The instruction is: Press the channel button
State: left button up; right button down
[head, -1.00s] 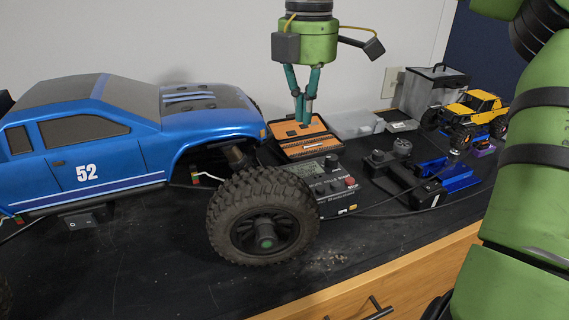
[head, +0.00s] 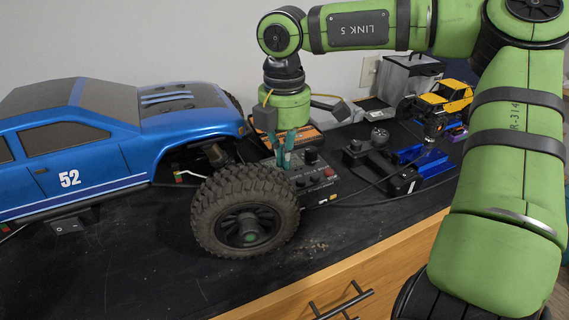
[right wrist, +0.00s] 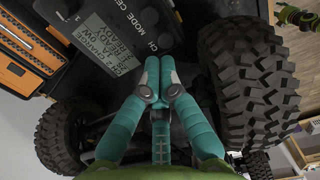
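The black charger (head: 322,188) stands behind the blue truck's front wheel. In the right wrist view its grey screen (right wrist: 110,38) reads something like "CHARGE READY". Beside the screen are dark round buttons and white labels "CH", "MODE" and a partly cut "CE". The dark button (right wrist: 165,42) nearest the "CH" label lies just beyond my fingertips. My right gripper (head: 283,152) points down over the charger's left part, its teal fingers together and empty. In the right wrist view the gripper (right wrist: 159,64) tips sit side by side near the panel's edge; contact cannot be told. My left gripper is not in view.
The blue truck (head: 98,140) fills the left; its big front wheel (head: 245,210) stands close in front of the charger. An orange case (head: 307,136) lies behind my gripper. Black and blue parts (head: 375,150) and a yellow crawler (head: 440,98) are to the right.

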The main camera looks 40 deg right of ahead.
aim_at(297, 180)
notch_tip(297, 180, down, 2)
jog(key=shift+f+p, duration=0.15)
jog(key=shift+p, duration=0.3)
jog(key=shift+f, duration=0.7)
